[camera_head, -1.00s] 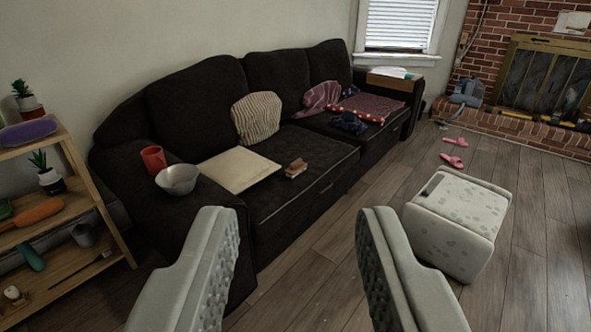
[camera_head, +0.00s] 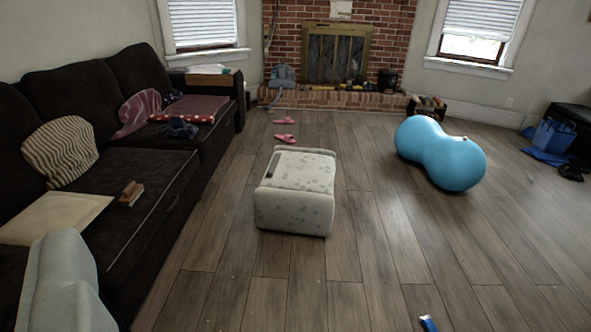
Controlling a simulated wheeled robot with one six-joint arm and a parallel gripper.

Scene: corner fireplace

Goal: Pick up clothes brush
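The clothes brush seems to be the small brown wooden block-like piece (camera_head: 131,193) on the near sofa seat, at left; its bristles are not clear. It lies beside a flat cream board or cushion (camera_head: 55,216). The other finger is out of view. No second finger or held thing shows against the visible one, and the gripper looks open.
The dark sofa (camera_head: 150,225) runs along the left, with a striped cushion (camera_head: 60,152) behind the brush. A pale pouf (camera_head: 296,205) stands mid-floor. A blue peanut ball (camera_head: 440,153) is at right. The wooden floor between is open. A small blue item (camera_head: 428,323) lies near the front.

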